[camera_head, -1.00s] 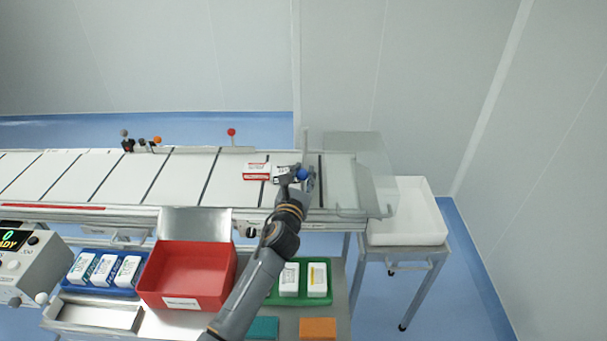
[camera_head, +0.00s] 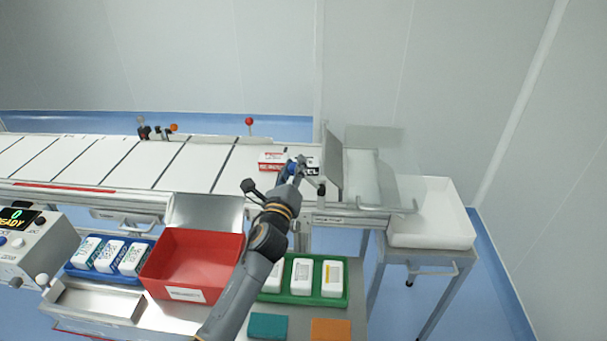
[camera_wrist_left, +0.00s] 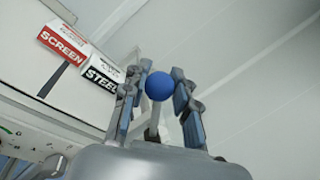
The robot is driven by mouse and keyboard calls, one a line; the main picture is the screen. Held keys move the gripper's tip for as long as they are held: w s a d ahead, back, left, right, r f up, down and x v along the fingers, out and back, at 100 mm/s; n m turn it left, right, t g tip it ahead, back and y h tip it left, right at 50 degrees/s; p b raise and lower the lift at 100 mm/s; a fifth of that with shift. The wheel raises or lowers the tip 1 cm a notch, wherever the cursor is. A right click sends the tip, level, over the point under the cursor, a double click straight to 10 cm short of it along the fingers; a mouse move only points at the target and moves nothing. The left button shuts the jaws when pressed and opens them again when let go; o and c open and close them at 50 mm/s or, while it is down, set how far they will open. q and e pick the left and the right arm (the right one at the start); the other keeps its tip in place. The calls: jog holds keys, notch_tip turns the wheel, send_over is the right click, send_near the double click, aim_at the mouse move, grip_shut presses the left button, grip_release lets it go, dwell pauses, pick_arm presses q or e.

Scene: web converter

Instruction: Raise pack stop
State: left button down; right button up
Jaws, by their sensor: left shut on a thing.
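A lever with a blue ball knob (camera_head: 292,167) stands at the right end of the conveyor. My left gripper is shut on this knob (camera_wrist_left: 159,86), with a finger on each side and the grey stem below it. In the head view the left gripper (camera_head: 297,165) reaches over the conveyor. A grey upright plate (camera_head: 333,165), possibly the pack stop, stands just right of it. Two packs lie on the belt: a red-and-white one (camera_head: 271,161), labelled SCREEN in the wrist view, and a black-and-white one (camera_head: 312,164), labelled STEEL. My right gripper is not seen.
A clear cover (camera_head: 380,175) spans the conveyor's end, with a white bin (camera_head: 432,225) beyond. In front stand a red box (camera_head: 195,262), a blue tray (camera_head: 75,270) and a green tray (camera_head: 335,300) of packs. A red knob (camera_head: 249,121) stands behind the belt.

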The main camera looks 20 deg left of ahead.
pick_arm(q)
jog(key=shift+s+a+f+n+y+b, duration=0.15)
jog(key=shift+a+f+n+y+b, duration=0.25)
jog(key=shift+f+n+b, duration=0.7)
jog(key=shift+s+a+f+n+y+b, duration=0.1)
jog(key=shift+a+f+n+y+b, duration=0.4)
jog(key=shift+n+b, duration=0.9)
jog(key=shift+s+a+f+n+y+b, duration=0.15)
jog(key=shift+a+f+n+b, duration=0.15)
jog(key=shift+f+n+b, duration=0.9)
jog(key=shift+r, duration=0.1)
jog(key=c, duration=1)
grip_release()
jog(key=shift+r, duration=0.15)
jog(key=shift+s, duration=0.15)
jog(key=v, duration=1.1)
jog(key=shift+s, duration=0.4)
jog(key=shift+f, duration=0.25)
